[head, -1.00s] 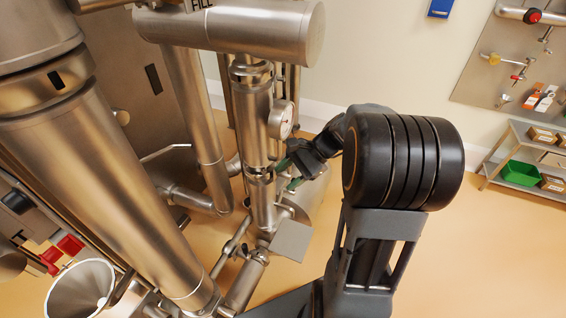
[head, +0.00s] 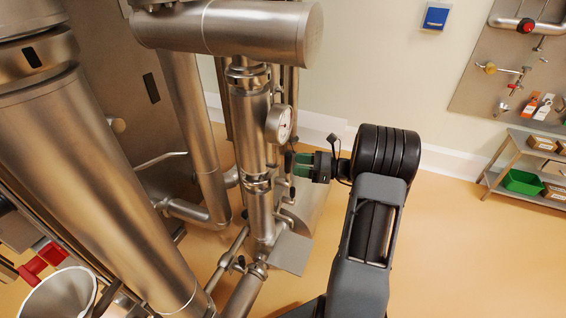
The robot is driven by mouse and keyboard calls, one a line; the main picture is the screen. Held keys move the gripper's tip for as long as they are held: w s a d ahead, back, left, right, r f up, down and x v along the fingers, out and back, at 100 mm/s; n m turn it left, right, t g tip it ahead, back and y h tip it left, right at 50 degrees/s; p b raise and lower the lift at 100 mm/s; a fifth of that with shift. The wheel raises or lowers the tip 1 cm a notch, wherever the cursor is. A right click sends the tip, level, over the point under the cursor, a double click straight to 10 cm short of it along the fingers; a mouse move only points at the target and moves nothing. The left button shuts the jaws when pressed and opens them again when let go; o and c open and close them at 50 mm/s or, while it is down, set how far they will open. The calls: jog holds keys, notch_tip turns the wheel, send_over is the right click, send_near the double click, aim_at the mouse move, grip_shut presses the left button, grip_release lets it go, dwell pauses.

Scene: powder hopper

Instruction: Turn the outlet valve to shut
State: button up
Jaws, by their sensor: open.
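My gripper (head: 302,166) has green-lined fingers. It is beside the vertical steel pipe (head: 257,208), just below the round pressure gauge (head: 279,124), and points left toward the pipework. Its jaws are open, and I see nothing held between them. I cannot tell for certain which fitting is the outlet valve. A small fitting (head: 239,264) sits on the thin pipe low in the picture, well below my gripper. A red handle (head: 40,261) shows at the lower left, far from my gripper.
A large steel cylinder (head: 100,170) fills the left side, with a funnel (head: 60,295) below it. A thick horizontal pipe (head: 225,27) crosses above. A flat grey plate (head: 288,252) juts out beneath my gripper. Right of my arm the floor (head: 450,250) is clear up to a shelf cart (head: 520,150).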

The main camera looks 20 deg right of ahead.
send_over(282, 180)
dwell(0.4)
grip_shut()
dwell(0.4)
